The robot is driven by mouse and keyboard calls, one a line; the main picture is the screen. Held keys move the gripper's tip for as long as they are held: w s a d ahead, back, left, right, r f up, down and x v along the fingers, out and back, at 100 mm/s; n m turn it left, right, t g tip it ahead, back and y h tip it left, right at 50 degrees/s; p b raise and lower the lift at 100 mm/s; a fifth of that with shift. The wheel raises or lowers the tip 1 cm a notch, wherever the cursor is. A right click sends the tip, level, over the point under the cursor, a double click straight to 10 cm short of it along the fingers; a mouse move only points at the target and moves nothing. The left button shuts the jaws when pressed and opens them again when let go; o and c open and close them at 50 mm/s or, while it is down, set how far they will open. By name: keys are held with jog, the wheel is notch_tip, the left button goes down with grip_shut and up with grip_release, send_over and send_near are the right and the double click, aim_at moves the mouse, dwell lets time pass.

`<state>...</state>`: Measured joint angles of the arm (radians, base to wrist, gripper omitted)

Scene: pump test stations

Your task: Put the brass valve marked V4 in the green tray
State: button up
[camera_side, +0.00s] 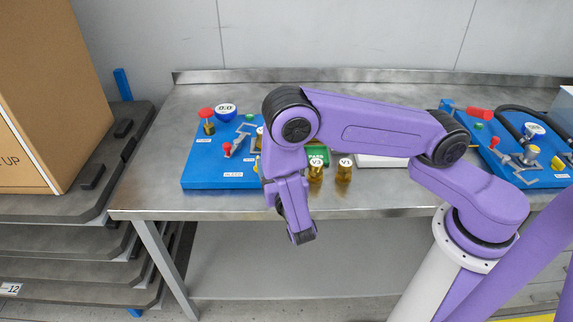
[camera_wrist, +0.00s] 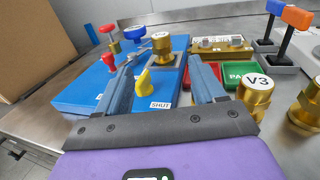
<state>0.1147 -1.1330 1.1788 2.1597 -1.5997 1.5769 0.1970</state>
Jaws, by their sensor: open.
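My gripper (camera_wrist: 161,66) is open and empty, with its two blue-grey fingers spread in the wrist view. In the side view its fingers are hidden behind my arm. A brass valve (camera_wrist: 161,46) with a white top label stands on a grey mount beyond the fingertips, seen between them. Its label is too small to read. The green tray (camera_wrist: 239,75), partly lettered "PA", lies right of the fingers. In the side view only a bit of it (camera_side: 318,152) shows. The brass valve V3 (camera_wrist: 256,90) stands in front of the tray, and the brass valve V1 (camera_side: 345,170) stands beside V3.
A blue board (camera_side: 205,172) carries a red knob, a blue gauge and a yellow handle (camera_wrist: 143,80) marked SHUT. A red tray (camera_wrist: 207,72) adjoins the green one. A brass block (camera_wrist: 219,46) lies behind. Another blue board (camera_side: 510,165) is at right. The bench's front edge is clear.

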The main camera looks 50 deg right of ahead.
jog(key=s+d+r+m+g+h, duration=0.2)
jog(key=s+d+r+m+g, duration=0.65)
jog(key=s+m+g, duration=0.2)
jog(key=s+a+r+m+g+y, duration=0.2)
jog(key=s+y, duration=0.3)
jog(key=s, duration=0.3)
jog(key=s+a+r+m+g+y, duration=0.1)
jog(key=s+r+m+g+y, duration=0.2)
jog(key=s, duration=0.6)
jog(key=m+y, duration=0.2)
jog(key=y, duration=0.1)
jog(key=shift+a, duration=0.4)
jog(key=shift+w, duration=0.1)
